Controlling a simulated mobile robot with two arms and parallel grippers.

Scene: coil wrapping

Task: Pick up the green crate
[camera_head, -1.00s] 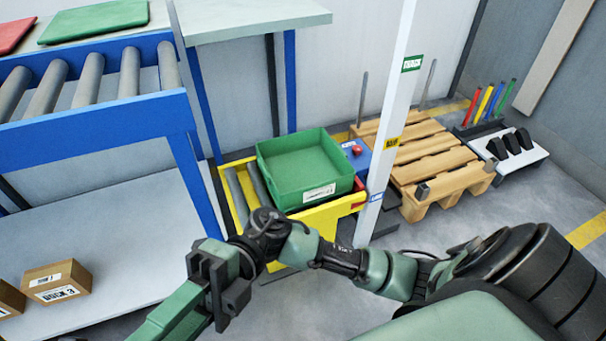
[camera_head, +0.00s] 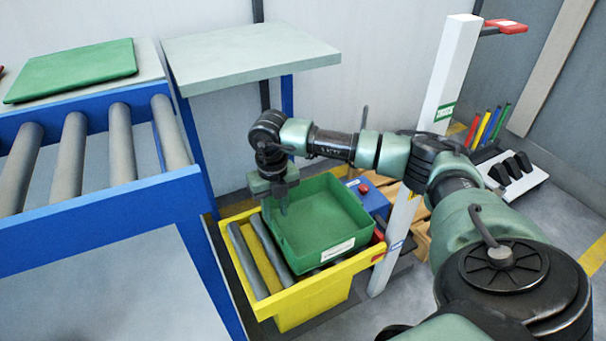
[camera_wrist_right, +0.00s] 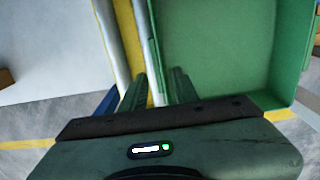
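The green crate (camera_head: 322,222) is an open, empty box with a white label on its front wall. It rests on the yellow roller stand, over its right part. My right gripper (camera_head: 282,206) reaches in from above at the crate's left wall. In the right wrist view its two fingers (camera_wrist_right: 160,88) point down on either side of the crate's wall, with a gap between them, so it looks open. The crate (camera_wrist_right: 230,50) fills the upper right there. Whether a finger touches the wall cannot be told. My left gripper is out of view.
The yellow stand (camera_head: 310,304) has bare grey rollers on its left. A blue roller conveyor (camera_head: 100,212) stands at left, with a grey-topped table (camera_head: 250,55) behind. A white post (camera_head: 445,75) rises right of the crate. A blue box with a red button (camera_head: 372,198) sits beside the crate.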

